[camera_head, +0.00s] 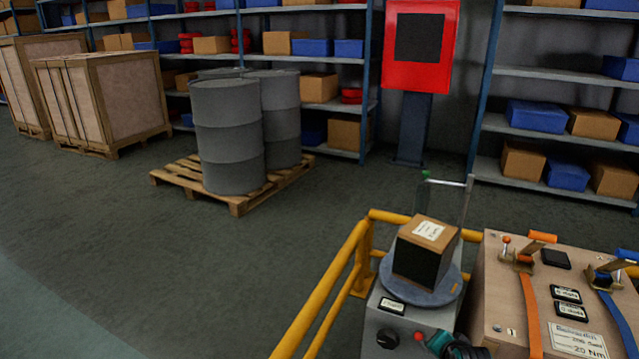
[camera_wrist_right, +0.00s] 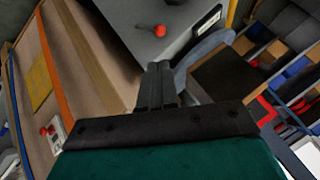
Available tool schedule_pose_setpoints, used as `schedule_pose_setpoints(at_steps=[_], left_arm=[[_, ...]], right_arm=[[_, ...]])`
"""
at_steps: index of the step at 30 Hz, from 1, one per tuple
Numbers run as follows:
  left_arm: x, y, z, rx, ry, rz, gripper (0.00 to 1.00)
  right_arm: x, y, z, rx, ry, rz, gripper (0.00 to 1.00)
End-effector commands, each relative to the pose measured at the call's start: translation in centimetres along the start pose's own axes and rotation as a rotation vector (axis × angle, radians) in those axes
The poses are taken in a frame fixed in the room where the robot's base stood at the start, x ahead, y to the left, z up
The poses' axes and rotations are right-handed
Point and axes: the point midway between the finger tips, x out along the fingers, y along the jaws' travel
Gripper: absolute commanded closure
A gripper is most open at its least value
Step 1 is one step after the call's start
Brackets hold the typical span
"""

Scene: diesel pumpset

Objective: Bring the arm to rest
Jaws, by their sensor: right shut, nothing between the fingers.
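My right gripper (camera_wrist_right: 158,80) points away from the camera in the wrist view, its dark fingers together with nothing between them. Its teal body fills the bottom of that view. In the head view, a teal and dark part at the bottom edge appears to be my right gripper (camera_head: 432,342), near the front of the grey machine cabinet (camera_head: 395,312). Close by are a red button (camera_head: 418,335) and a black knob (camera_head: 387,338). The red button also shows in the wrist view (camera_wrist_right: 160,31), beyond the fingers. I cannot tell whether the gripper touches the cabinet. My left gripper is not in view.
A brown box (camera_head: 432,236) with a dark face sits on a round grey plate (camera_head: 446,284) on the cabinet. A yellow rail (camera_head: 335,272) runs left of it. A wooden bench (camera_head: 503,320) with levers and straps stands right. Drums (camera_head: 227,135) stand on a pallet; floor left is clear.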

Motion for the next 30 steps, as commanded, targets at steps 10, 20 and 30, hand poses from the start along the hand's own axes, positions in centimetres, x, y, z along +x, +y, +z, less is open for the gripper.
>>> schedule_pose_setpoints(at_steps=[10,20,30], left_arm=[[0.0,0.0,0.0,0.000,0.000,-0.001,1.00],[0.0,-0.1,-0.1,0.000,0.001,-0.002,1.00],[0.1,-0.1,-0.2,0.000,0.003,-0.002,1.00]], right_arm=[[-8.9,4.3,9.6,-0.611,0.043,-0.133,1.00],[-19.8,3.6,17.3,-0.990,0.073,-0.319,1.00],[-21.7,3.2,18.2,-1.039,0.084,-0.351,1.00]])
